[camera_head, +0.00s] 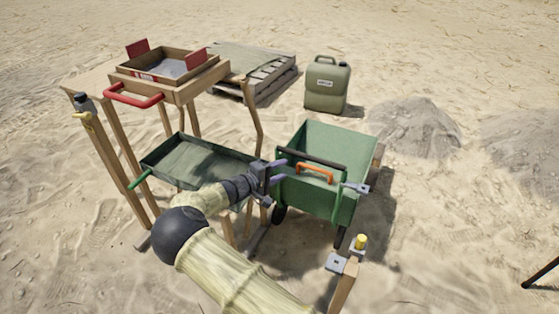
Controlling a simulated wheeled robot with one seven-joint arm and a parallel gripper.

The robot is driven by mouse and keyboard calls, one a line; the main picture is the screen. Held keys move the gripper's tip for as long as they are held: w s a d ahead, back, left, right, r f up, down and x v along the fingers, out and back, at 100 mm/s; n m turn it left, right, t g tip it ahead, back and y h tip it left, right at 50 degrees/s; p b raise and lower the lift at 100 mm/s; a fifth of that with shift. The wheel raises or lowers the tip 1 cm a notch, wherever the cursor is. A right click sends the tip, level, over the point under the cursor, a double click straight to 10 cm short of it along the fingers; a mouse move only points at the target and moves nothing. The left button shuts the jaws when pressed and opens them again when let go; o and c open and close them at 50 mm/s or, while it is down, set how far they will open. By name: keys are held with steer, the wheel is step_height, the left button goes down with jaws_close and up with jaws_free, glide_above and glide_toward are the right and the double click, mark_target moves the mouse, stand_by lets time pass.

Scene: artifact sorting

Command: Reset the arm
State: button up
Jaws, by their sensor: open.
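My arm reaches up from the bottom of the view, its beige sleeve and dark joint in front of the wooden stand. My gripper (279,171) is at the near left edge of the green cart (318,199). Its two purple-grey fingers are apart, with nothing seen between them. The fingers overlap the cart's near wall in the view; I cannot tell whether they touch it. An orange handle (315,172) is on the cart's near side, just right of the fingers.
A wooden stand holds a sieve box (205,75) with a red handle (133,97) above a dark green tray (166,183). Behind are a pallet (277,83) and a green jerrycan (327,86). A post (343,281) stands at front right. Sand mounds (415,125) lie right.

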steer(key=shift+d, duration=0.1)
steer(key=s+d+m+g+y, duration=0.55)
steer(key=s+d+g, duration=0.35)
steer(key=s+d, duration=0.4)
steer(key=s+r+m+y, duration=0.1)
steer(key=s+r+y, duration=0.15)
steer(key=s, duration=0.35)
steer(key=s+d+r+m+t+y, duration=0.1)
steer(key=s+r+y, duration=0.1)
steer(key=s+r, duration=0.3)
steer(key=s+r+m+y, duration=0.1)
steer(key=s+r+y, duration=0.1)
steer(key=s, duration=0.6)
step_height(320, 180, up, 34)
steer(key=p, duration=3.4)
steer(key=shift+w, duration=0.25)
